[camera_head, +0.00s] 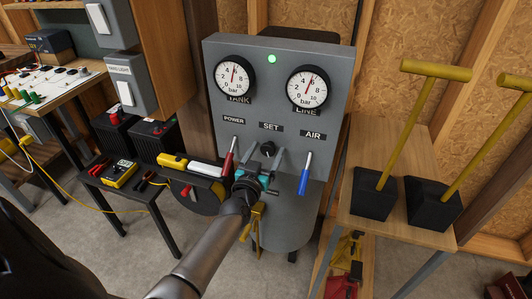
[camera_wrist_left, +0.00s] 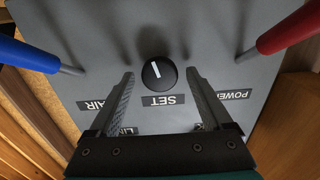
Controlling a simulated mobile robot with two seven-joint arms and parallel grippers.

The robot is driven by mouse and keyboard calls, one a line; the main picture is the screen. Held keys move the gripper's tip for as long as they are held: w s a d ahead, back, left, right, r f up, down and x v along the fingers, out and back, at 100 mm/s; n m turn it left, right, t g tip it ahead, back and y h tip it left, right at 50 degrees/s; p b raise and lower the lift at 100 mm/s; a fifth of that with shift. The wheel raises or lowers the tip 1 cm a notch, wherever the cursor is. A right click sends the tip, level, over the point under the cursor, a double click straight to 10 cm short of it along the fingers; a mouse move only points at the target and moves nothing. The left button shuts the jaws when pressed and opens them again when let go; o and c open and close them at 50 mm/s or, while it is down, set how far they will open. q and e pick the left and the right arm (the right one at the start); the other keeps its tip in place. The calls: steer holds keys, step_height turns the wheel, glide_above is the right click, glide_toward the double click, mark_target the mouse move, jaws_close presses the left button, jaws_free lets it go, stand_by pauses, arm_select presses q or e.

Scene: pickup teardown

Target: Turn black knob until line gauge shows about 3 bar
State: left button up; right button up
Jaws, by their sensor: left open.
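The black knob (camera_head: 267,149) sits on the grey panel (camera_head: 225,118) under the SET label (camera_head: 270,127). In the left wrist view the knob (camera_wrist_left: 159,73) has a white line, slightly tilted. The LINE gauge (camera_head: 307,88) has its red needle close to upright, leaning a little right, roughly between the 4 and 6 marks. My left gripper (camera_head: 265,157) is in front of the panel. Its open fingers show in the left wrist view (camera_wrist_left: 161,80), one on each side of the knob, with gaps; I see no contact. My right gripper is not in view.
A red lever (camera_head: 229,158) under POWER and a blue lever (camera_head: 305,174) under AIR flank the knob. The TANK gauge (camera_head: 235,77) and a lit green lamp (camera_head: 272,58) are above. Yellow-handled tampers (camera_head: 374,193) stand on a wooden bench at right.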

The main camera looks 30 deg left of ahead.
arm_select(q)
steer(key=shift+c, duration=0.5)
steer(key=c, duration=0.9)
jaws_close()
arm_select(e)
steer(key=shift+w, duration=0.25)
arm_select(q)
steer(key=shift+n, duration=0.3)
